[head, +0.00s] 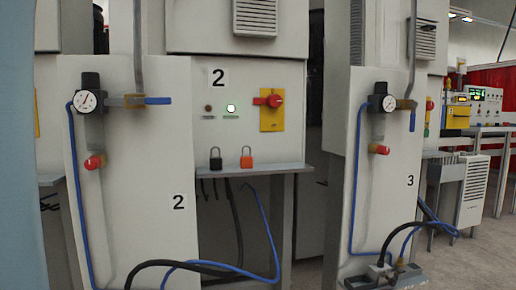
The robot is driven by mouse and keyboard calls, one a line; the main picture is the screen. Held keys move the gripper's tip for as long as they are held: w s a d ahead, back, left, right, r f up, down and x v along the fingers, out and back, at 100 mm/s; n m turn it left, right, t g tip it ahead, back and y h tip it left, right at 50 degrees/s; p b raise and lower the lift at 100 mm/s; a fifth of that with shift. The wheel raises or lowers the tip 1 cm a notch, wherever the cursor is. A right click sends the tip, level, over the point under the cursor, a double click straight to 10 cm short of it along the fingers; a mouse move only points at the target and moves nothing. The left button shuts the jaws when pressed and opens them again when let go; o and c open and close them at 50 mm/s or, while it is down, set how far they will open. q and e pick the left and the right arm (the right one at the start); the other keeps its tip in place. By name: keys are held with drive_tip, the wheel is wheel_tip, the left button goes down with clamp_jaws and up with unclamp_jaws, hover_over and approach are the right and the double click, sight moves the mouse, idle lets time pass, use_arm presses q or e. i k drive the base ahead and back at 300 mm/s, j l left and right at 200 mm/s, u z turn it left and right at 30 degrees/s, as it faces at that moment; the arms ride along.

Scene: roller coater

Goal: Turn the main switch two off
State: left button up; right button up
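The red handle lies roughly horizontal. A lit white-green indicator (231,109) and a dark indicator (208,109) sit to its left. Neither of my grippers shows in the head view.
A black padlock (216,159) and an orange padlock (246,157) stand on a grey ledge (272,169) below the switch. Panels with gauges (90,101) (388,103), blue-handled valves and hoses stand left and right, nearer than the switch.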

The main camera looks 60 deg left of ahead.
sight(273, 101)
drive_tip(key=u, duration=1.4)
